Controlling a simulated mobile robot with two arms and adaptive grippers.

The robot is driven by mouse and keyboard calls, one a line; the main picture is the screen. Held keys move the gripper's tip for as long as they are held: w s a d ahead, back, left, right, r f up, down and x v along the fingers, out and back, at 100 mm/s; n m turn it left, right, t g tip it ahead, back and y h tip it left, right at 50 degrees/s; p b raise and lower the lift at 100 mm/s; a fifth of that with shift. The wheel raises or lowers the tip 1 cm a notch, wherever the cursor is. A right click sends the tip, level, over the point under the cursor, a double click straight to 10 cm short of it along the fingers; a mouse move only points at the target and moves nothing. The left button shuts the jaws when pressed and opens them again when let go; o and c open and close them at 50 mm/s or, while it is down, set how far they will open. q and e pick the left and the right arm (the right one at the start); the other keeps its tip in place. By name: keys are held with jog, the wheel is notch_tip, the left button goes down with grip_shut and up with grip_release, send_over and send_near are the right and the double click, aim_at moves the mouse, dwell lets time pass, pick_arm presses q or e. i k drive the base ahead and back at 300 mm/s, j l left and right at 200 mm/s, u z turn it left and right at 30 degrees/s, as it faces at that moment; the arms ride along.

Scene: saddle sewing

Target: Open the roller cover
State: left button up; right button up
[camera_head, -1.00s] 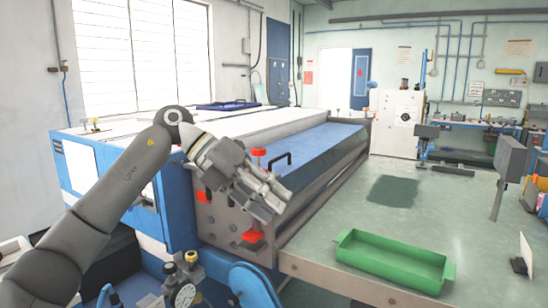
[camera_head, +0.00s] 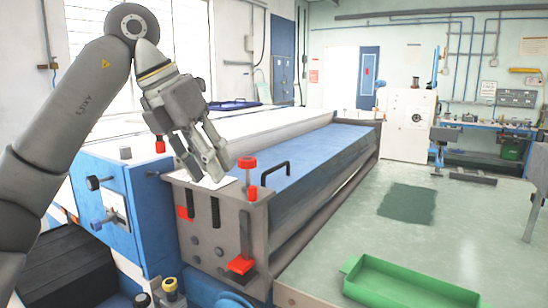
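The roller cover is the long blue sloped panel (camera_head: 330,155) on the machine. It lies flat along the machine's length. Its black bar handle (camera_head: 275,172) stands up at the near end. My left gripper (camera_head: 207,172) hangs left of the handle, above the near end of the machine, with its fingers pointing down and to the right. A gap shows between the fingers, and nothing is between them. The gripper is apart from the handle. My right gripper is not in view.
A red-knobbed post (camera_head: 246,163) stands between my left gripper and the handle. A red lever (camera_head: 241,265) sits low on the grey end plate (camera_head: 208,225). A green tray (camera_head: 410,283) lies on the table (camera_head: 455,225), which has free room behind the tray.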

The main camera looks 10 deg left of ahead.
aim_at(280, 166)
jog(key=i, duration=0.95)
